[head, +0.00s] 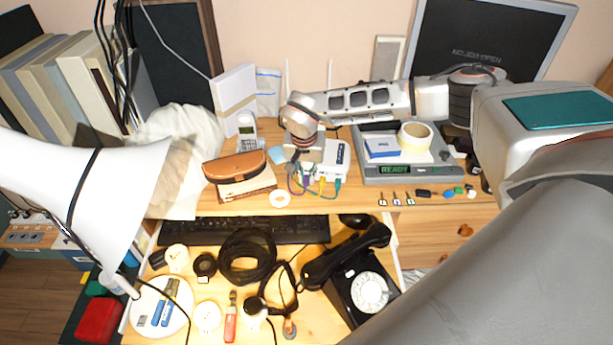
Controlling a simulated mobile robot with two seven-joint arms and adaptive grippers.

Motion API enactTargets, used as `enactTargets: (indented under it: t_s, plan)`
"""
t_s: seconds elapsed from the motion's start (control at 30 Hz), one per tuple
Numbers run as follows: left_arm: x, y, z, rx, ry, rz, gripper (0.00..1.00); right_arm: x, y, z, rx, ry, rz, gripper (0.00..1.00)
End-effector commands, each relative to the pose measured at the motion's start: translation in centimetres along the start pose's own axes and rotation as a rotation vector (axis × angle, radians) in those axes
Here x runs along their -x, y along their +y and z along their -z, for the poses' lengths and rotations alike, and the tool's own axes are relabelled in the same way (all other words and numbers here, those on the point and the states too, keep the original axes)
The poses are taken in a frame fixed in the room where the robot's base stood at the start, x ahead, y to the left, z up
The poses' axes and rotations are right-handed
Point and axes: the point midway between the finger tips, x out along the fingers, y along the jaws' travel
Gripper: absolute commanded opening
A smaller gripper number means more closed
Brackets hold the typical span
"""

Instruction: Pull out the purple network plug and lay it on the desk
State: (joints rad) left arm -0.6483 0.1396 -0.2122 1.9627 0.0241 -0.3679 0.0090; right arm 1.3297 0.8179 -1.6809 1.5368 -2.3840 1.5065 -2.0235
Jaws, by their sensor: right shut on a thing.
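A small white network router (335,160) stands on the raised back shelf of the desk. A purple cable (293,184), a yellow cable (321,184) and a teal cable (337,187) hang at its front. My right arm reaches in from the right, across the back. My right gripper (298,168) points down at the router's left front corner and is shut on the purple network plug. The fingers hide the plug, so I cannot tell whether it is still seated in its port. My left gripper is not in view.
A brown case (235,166) and a cordless phone (247,130) stand left of the gripper. A grey device with a tape roll (415,136) is right. Below are a keyboard (250,230), a black dial phone (362,285) and coiled cable. A white lamp (80,190) fills the left.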

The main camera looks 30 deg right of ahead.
Motion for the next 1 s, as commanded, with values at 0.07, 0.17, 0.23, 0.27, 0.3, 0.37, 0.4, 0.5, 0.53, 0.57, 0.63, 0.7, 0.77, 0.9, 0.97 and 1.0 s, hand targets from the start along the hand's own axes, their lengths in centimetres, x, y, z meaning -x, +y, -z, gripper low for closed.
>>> enactTargets:
  t_s: [0.07,0.17,0.23,0.27,0.3,0.37,0.4,0.5,0.53,0.57,0.63,0.7,0.77,0.9,0.97,1.0]
  plan:
    - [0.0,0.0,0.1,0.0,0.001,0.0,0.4,0.0,0.0,0.0,0.0,0.0,0.0,0.0]
    - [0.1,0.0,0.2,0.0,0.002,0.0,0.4,0.1,0.0,-0.1,0.001,0.0,0.0,0.0]
    - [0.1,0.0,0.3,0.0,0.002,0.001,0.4,0.1,0.0,-0.2,0.001,0.0,0.0,0.0]
    - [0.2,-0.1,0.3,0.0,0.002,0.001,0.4,0.1,0.0,-0.3,0.001,0.0,0.0,0.0]
    - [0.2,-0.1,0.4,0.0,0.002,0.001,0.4,0.2,0.0,-0.4,0.001,0.0,0.0,0.0]
    - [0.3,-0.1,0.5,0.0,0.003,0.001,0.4,0.2,0.0,-0.6,0.0,0.0,0.0,0.0]
    - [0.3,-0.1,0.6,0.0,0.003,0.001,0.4,0.2,0.0,-0.7,0.001,0.0,0.0,0.0]
    - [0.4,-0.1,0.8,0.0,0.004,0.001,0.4,0.3,-0.1,-1.0,0.002,-0.001,0.0,0.0]
    - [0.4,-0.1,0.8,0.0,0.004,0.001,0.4,0.3,0.0,-1.1,0.002,-0.001,0.0,0.0]
    - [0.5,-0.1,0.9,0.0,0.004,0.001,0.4,0.3,0.0,-1.1,0.002,-0.001,0.0,0.0]
    - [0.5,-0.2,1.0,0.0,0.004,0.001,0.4,0.3,0.0,-1.3,0.001,-0.001,0.0,0.0]
    - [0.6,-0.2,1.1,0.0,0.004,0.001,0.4,0.4,0.0,-1.5,0.0,-0.001,0.0,0.0]
    - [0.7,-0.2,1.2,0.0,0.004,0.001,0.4,0.4,0.0,-1.6,0.0,-0.001,0.0,0.0]
    - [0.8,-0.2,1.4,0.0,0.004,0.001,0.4,0.5,0.0,-2.0,0.001,0.0,0.0,0.0]
    - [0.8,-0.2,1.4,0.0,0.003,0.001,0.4,0.5,0.0,-2.2,0.001,0.0,0.0,0.0]
    - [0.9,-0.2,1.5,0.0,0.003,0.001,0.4,0.5,0.0,-2.2,0.001,0.0,0.0,0.0]
